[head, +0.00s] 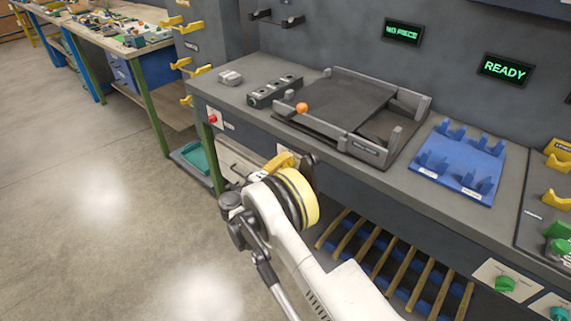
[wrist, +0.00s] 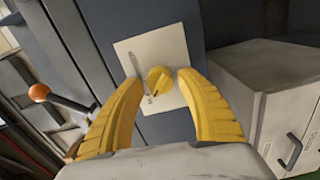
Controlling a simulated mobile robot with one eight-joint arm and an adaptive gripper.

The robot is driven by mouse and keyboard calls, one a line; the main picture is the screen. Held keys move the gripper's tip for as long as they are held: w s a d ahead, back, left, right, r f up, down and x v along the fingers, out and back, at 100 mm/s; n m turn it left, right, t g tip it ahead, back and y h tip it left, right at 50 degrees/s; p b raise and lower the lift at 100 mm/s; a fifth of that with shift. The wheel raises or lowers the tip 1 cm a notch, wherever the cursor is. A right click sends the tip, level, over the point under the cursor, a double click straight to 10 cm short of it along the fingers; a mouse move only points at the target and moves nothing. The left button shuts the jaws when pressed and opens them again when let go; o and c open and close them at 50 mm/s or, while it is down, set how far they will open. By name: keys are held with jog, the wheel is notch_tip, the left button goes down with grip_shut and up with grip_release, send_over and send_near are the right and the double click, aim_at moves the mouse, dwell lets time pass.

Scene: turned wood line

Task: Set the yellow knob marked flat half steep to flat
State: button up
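The yellow knob (wrist: 158,77) sits on a white plate (wrist: 128,50) fixed to the dark bench front, seen in the wrist view. A dark mark shows at the knob's lower edge, and small lettering on the plate is too small to read. My gripper (wrist: 160,84) is open, with its yellow fingers on either side of the knob. A small gap seems to show at each fingertip. In the head view my gripper (head: 292,161) is at the bench front below the grey tray fixture, and my wrist hides the knob.
A lever with an orange ball (head: 302,108) stands by the tray fixture (head: 365,152); the ball also shows in the wrist view (wrist: 39,92). A red button (head: 212,118) and a green knob (head: 505,284) are on the bench front. Displays read NO PIECE (head: 403,32) and READY (head: 504,69).

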jog(key=shift+o, duration=0.2)
jog(key=shift+a, duration=0.1)
jog(key=v, duration=1.1)
jog(key=shift+s+a, duration=0.25)
jog(key=shift+s, duration=0.1)
